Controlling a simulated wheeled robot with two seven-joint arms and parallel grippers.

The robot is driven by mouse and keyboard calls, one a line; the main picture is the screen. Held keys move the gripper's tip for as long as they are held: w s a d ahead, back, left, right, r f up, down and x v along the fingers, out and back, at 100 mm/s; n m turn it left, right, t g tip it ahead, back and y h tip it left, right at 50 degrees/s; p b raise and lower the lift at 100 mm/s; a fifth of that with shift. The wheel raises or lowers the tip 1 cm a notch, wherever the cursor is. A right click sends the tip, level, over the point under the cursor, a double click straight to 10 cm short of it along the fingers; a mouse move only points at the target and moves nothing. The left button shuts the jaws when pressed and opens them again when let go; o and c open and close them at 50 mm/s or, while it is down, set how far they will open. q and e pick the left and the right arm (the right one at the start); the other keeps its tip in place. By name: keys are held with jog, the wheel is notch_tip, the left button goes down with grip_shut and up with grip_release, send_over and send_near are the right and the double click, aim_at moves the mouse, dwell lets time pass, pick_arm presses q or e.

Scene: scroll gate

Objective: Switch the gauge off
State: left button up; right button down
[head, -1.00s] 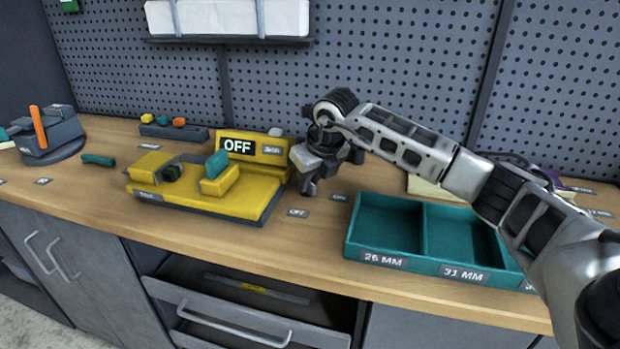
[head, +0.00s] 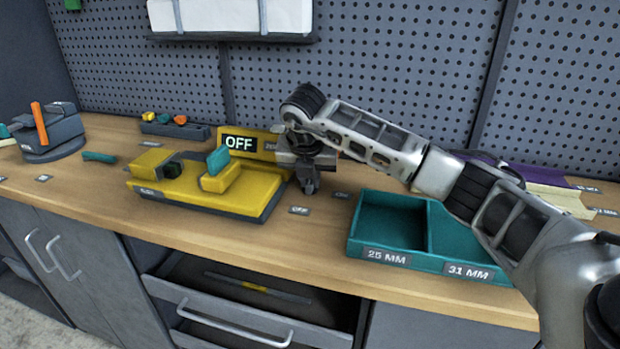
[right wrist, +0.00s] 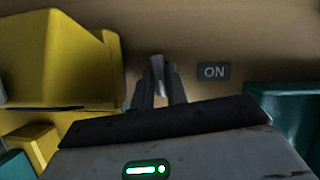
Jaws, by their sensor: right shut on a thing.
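The yellow gauge (head: 215,200) sits on the bench, and its dark display (head: 240,143) reads OFF. My right gripper (head: 309,188) points down beside the gauge's right end. In the right wrist view its fingers (right wrist: 158,88) are close together around a small grey lever (right wrist: 157,72), shut on it. The lever is hidden by the gripper in the head view. An OFF label (head: 299,210) lies on the bench in front of the gripper. An ON label (head: 341,194) lies to its right and also shows in the right wrist view (right wrist: 213,72). My left gripper is out of view.
A teal bin (head: 390,256) marked 25 MM and 31 MM stands right of the gripper. A grey block with an orange handle (head: 39,122) is at far left. A drawer (head: 235,308) stands open below the bench. A pegboard (head: 400,60) rises behind.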

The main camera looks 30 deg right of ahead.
jog(key=shift+m, duration=0.3)
jog(key=c, duration=1.4)
grip_release()
jog(key=shift+r, duration=0.1)
pick_arm(q)
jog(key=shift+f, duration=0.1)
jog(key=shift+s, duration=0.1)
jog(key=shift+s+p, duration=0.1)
jog(key=shift+p, duration=0.25)
pick_arm(e)
jog(key=v, duration=1.5)
jog(key=shift+a+r, duration=0.3)
jog(key=shift+r, duration=0.05)
